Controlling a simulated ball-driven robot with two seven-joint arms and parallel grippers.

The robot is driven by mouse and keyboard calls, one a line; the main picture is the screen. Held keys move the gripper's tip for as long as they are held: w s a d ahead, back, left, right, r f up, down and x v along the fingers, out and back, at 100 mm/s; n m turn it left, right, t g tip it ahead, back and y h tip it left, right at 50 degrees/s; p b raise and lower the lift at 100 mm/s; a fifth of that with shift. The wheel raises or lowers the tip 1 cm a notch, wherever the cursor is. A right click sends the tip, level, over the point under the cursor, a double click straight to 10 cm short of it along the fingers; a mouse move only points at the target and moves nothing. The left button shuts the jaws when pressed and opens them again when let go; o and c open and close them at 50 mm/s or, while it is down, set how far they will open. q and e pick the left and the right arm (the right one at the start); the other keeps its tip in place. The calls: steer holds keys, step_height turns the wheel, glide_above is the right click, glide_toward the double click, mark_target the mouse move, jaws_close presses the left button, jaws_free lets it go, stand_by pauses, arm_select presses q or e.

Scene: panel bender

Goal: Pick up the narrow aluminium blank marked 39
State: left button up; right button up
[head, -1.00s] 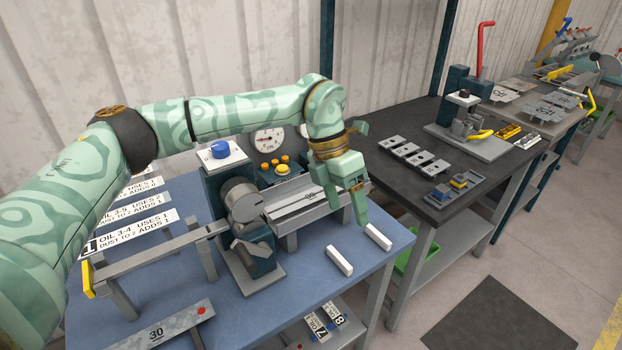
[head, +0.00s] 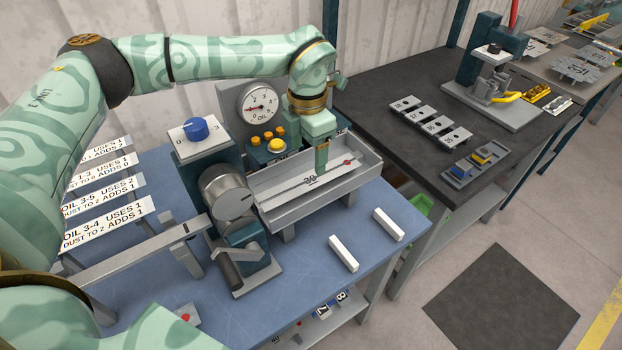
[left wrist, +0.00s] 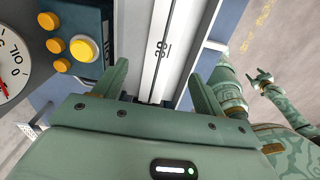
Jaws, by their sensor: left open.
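The narrow aluminium blank (head: 335,178) lies lengthwise in a grey metal tray (head: 292,215). It is a long pale strip with a red dot near its right end. Its number looks like 39, but the digits are small. The blank also runs up the middle of the left wrist view (left wrist: 161,55). My left gripper (head: 322,170) is over the tray with its fingers pointing down at the blank. In the left wrist view the gripper (left wrist: 160,88) is open, with a finger on either side of the strip. My right gripper (left wrist: 262,80) shows small at the right there.
An oil gauge (head: 259,105) and yellow buttons (head: 276,146) stand behind the tray. A clamp unit (head: 230,195) stands at its left. Two white bars (head: 343,254) lie in front on the blue table. A dark bench (head: 395,155) with several small plates is at the right.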

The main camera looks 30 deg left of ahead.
mark_target(311, 179)
arm_select(q)
steer(key=shift+d+f, duration=0.15)
steer(key=shift+f, duration=0.75)
steer(key=f, duration=0.2)
steer(key=f+b, duration=0.1)
steer(key=f, duration=0.1)
steer(key=shift+w+f, duration=0.2)
steer(key=shift+f, duration=0.1)
steer(key=shift+d+r, duration=0.1)
steer(key=c, duration=1.1)
steer(key=shift+c, duration=0.2)
